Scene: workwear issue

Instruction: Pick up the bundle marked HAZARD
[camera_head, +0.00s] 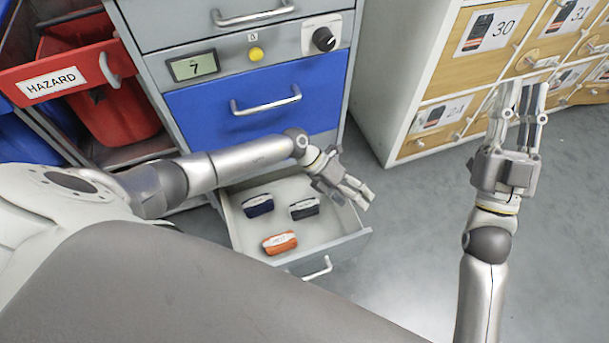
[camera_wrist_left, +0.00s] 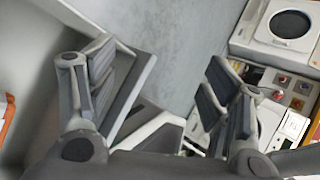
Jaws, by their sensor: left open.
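Three small bundles lie apart in an open grey drawer (camera_head: 340,244): a navy one (camera_head: 258,206), a dark grey one (camera_head: 304,209) and an orange one (camera_head: 280,242). Each has a pale label, too small to read. The word HAZARD shows on a plate (camera_head: 50,85) on a red bin front. My left gripper (camera_head: 358,190) is open and empty over the drawer's right back side, right of the dark grey bundle. In the left wrist view its jaws (camera_wrist_left: 165,100) are apart, and an orange edge shows at far left. My right gripper (camera_head: 522,88) is open and empty, over the floor at right.
A cabinet with a blue drawer (camera_head: 300,105), a yellow button (camera_head: 256,54) and a display reading 7 (camera_head: 194,66) stands behind the open drawer. A cabinet of numbered wooden drawers (camera_head: 440,65) stands at the back right. The grey floor (camera_head: 410,235) between is clear.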

